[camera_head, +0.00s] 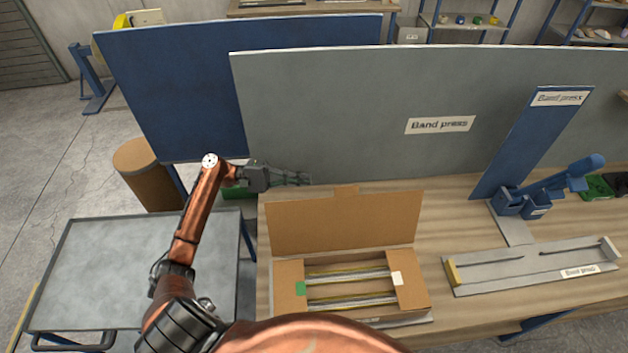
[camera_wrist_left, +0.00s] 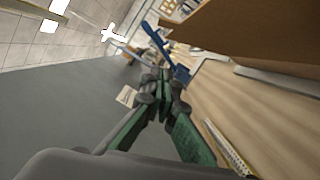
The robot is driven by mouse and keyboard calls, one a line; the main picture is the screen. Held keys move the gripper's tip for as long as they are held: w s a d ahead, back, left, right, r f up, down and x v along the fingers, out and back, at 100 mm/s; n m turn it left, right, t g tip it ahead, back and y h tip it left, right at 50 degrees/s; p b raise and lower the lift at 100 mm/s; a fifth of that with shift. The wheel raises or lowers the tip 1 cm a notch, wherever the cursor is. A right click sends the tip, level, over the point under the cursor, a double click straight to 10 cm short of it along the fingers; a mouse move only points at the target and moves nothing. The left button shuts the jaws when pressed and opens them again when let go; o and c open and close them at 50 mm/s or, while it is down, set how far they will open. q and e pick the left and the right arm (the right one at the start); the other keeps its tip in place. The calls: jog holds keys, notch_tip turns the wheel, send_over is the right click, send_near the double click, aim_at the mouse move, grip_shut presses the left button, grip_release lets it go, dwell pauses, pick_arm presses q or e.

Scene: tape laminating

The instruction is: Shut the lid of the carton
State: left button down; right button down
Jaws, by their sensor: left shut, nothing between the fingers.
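The carton (camera_head: 289,287) stands on the wooden table with its lid (camera_head: 343,222) raised upright at the back. Its side flaps are folded in, and striped strips (camera_head: 348,276) show between them. A green patch is on the left flap and a white one on the right flap. My left gripper (camera_head: 306,179) is behind the lid, near its upper left corner, by the grey panel. Its green fingers are shut and empty in the left wrist view (camera_wrist_left: 163,85), where the brown lid (camera_wrist_left: 255,35) shows at upper right. My right gripper is not in view.
A grey panel (camera_head: 330,115) stands close behind the carton. A blue band press (camera_head: 545,190) and a grey tray (camera_head: 530,265) are on the table to the right. A grey cart (camera_head: 140,265) stands to the left.

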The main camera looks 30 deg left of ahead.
pick_arm(q)
jog(key=d+r+p, duration=0.2)
jog(key=d+p, duration=0.2)
jog(key=d, duration=0.6)
jog(key=shift+w+d, duration=0.15)
jog(key=shift+w, duration=0.05)
jog(key=shift+s, duration=0.1)
jog(key=shift+d+r, duration=0.1)
